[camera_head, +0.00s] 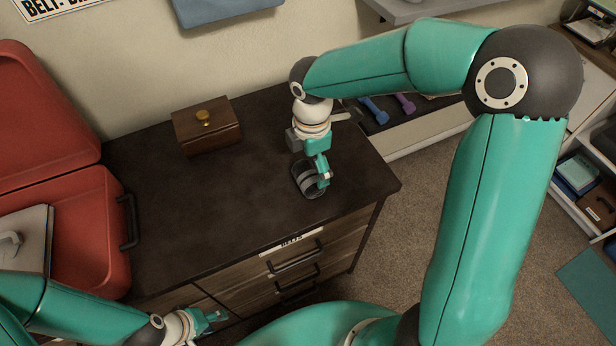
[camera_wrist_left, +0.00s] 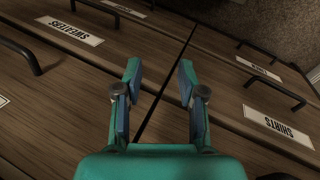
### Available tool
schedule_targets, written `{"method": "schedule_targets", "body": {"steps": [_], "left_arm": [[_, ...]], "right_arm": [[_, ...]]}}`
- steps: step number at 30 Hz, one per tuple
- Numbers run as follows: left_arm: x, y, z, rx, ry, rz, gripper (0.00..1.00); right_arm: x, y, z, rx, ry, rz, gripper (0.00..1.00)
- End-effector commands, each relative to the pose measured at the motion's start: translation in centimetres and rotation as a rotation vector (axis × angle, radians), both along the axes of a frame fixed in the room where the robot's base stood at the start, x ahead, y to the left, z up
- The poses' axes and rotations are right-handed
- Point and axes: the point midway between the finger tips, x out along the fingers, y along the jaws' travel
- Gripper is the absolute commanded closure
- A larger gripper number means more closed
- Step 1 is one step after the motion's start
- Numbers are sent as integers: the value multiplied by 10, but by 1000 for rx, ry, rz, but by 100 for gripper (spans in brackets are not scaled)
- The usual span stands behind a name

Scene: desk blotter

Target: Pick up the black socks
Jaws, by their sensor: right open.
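The black socks (camera_head: 304,188), a dark bundle with pale grey bands, lie on the dark dresser top near its right front. My right gripper (camera_head: 324,178) is open and points down over the right side of the socks. From this view I cannot tell whether its fingers touch them. My left gripper (camera_head: 214,316) is low in front of the dresser at the left. In the left wrist view it is open and empty (camera_wrist_left: 160,70), facing the drawer fronts.
A brown wooden box (camera_head: 207,131) with a gold knob stands at the back of the dresser top (camera_head: 210,210). An open red case (camera_head: 85,235) is at the left. Drawer handles (camera_head: 294,257) stick out in front. The middle of the dresser top is clear.

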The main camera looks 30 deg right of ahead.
Motion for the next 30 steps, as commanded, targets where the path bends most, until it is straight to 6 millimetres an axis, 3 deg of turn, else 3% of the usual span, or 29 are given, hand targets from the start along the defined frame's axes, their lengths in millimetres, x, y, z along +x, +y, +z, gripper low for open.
{"method": "schedule_targets", "body": {"steps": [9, 18, 26, 30], "left_arm": [[0, 0, 2, 0, 0, 0, 60], [0, 0, 2, 0, 0, 0, 60], [0, 0, 2, 0, 0, 0, 60], [0, 0, 2, 0, 0, 0, 60]], "right_arm": [[2, 2, -42, 0, 4, 0, 0], [2, 2, -47, 0, 1, 1, 0], [2, 2, -46, 0, 1, 1, 43], [3, 2, -46, 0, 1, 1, 47]]}}
